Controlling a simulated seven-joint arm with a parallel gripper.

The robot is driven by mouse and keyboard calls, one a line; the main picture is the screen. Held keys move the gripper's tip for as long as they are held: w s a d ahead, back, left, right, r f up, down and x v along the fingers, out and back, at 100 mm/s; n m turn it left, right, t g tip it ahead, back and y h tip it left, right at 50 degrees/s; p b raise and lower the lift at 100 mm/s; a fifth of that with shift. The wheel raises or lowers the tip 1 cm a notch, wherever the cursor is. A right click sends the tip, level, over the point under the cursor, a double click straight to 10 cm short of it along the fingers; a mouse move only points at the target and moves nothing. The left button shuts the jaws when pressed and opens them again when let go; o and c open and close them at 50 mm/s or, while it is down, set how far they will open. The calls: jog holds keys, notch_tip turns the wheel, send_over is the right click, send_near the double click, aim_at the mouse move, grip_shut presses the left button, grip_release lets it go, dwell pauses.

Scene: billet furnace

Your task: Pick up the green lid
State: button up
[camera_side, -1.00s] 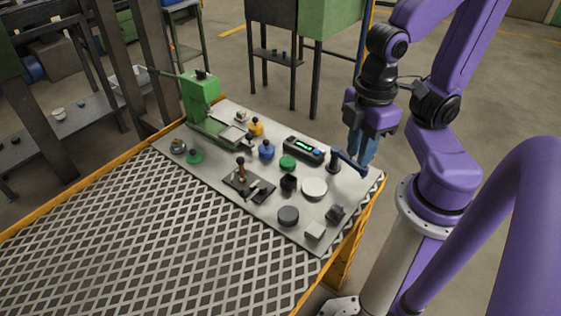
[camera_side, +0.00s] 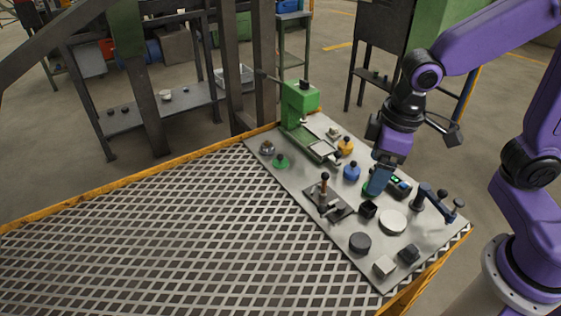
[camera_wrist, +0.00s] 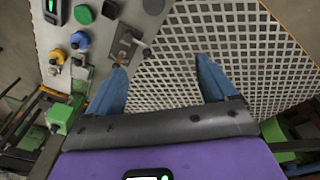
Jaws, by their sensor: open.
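Two green round pieces show in the side view. One, low with a dark knob on top like a lid (camera_side: 281,161), sits at the left edge of the plate. The other, a green disc (camera_side: 367,189), is partly hidden by my fingers; it shows at the top of the wrist view (camera_wrist: 83,14). My gripper (camera_side: 376,190) appears in front of that disc in the side view. In the wrist view my gripper (camera_wrist: 160,72) is open, its blue fingers wide apart with only grating between them. The knobbed piece cannot be made out in the wrist view.
The grey plate holds a green press (camera_side: 299,104), a blue knobbed piece (camera_side: 351,172), a yellow one (camera_side: 345,146), a brown-handled stand (camera_side: 324,189), a white disc (camera_side: 393,222) and a dark disc (camera_side: 360,242). The grating (camera_side: 200,235) is bare.

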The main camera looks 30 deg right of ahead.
jog(key=w+a+f+m, duration=0.1)
jog(key=w+a+m, duration=0.2)
jog(key=w, duration=0.6)
jog(key=m+t+h, duration=0.2)
jog(key=m+t, duration=0.1)
jog(key=m, duration=0.7)
send_over(281, 157)
jog(key=s+a, duration=0.2)
jog(key=s, duration=0.4)
notch_tip(281, 157, down, 10)
jog(key=x, duration=1.1)
jog(key=shift+w+a+f, duration=0.15)
jog(key=shift+a+f, duration=0.05)
jog(key=shift+f, duration=0.1)
jog(key=shift+x, duration=2.65)
jog(key=shift+a+f, duration=0.1)
jog(key=c, duration=1.1)
